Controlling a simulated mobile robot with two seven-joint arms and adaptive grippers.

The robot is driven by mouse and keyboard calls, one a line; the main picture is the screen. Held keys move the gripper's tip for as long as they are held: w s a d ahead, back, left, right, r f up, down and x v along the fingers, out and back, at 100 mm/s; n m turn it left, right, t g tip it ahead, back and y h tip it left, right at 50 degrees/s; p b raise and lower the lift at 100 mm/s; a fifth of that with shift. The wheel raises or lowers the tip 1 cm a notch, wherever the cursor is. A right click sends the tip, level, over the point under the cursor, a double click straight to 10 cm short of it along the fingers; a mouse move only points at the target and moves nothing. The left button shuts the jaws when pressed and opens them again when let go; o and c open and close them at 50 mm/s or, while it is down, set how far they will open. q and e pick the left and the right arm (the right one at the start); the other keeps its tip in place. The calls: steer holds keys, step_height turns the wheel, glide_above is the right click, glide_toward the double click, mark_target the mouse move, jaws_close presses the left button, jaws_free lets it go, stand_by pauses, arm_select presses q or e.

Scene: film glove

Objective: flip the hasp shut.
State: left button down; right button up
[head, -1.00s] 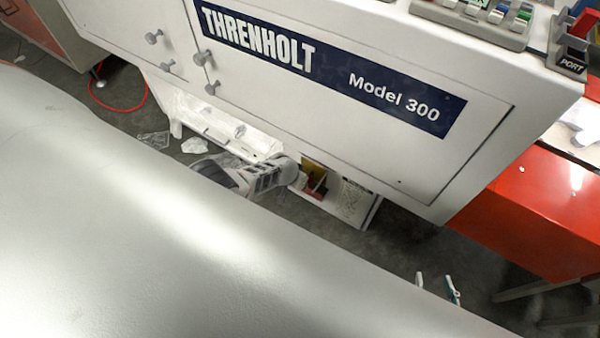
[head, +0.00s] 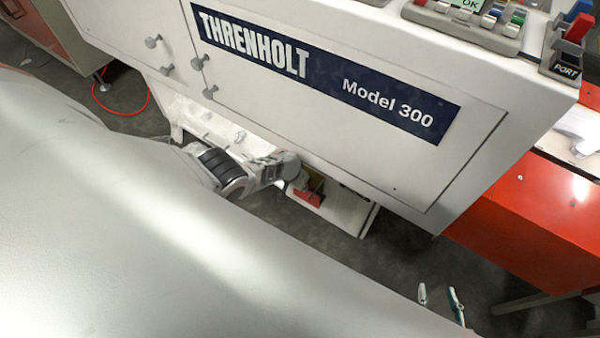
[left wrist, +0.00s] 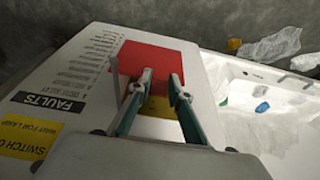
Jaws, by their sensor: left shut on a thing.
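A red plate (left wrist: 158,62), which looks like the hasp's flap, lies against a white panel with a yellow patch behind it. My left gripper (left wrist: 160,84) has its two teal-padded fingers at this plate and is shut on it; the exact contact is hard to see. In the head view the red plate (head: 308,197) shows below the machine's front, just past my left wrist, which hides the left fingers. A yellow part (head: 316,180) is beside it. My right gripper (head: 440,299) is at the lower right, open and empty, its fingertips apart.
The white machine (head: 470,165) overhangs the left arm. The panel carries a FAULTS label (left wrist: 48,102) and a yellow sign (left wrist: 28,137). A white tray (left wrist: 225,75) with small coloured pieces is beside it. A red cabinet (head: 520,215) stands at the right.

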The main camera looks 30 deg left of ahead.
arm_select(q)
steer(key=shift+w+r, duration=0.35)
steer(key=shift+w, duration=0.15)
steer(key=c, duration=1.8)
jaws_free()
steer(key=shift+c, duration=0.2)
steer(key=shift+s+f, duration=0.2)
steer(key=shift+s, duration=0.1)
steer(key=shift+r, duration=0.2)
steer(key=s, duration=1.2)
steer(key=shift+s+a+r, duration=0.15)
steer(key=shift+a+r, duration=0.25)
steer(key=shift+a, duration=0.05)
